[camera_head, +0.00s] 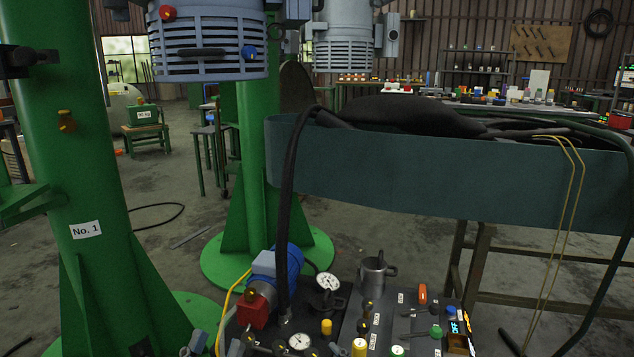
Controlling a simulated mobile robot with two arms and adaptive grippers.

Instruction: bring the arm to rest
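A dark shape at the left edge, in front of the green column marked No. 1, appears to be my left gripper (38,58). It is cut off by the picture's edge, and I cannot tell whether its fingers are apart or together. I see nothing held in it. My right gripper does not show in this view. The green column (50,130) stands upright at the left.
A panel (335,325) with gauges, valves and a blue motor (288,270) is at the bottom middle. A dark green trough (450,172) with black hoses spans the right. Grey motor housings (208,40) hang above. Open floor (165,215) lies between the columns.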

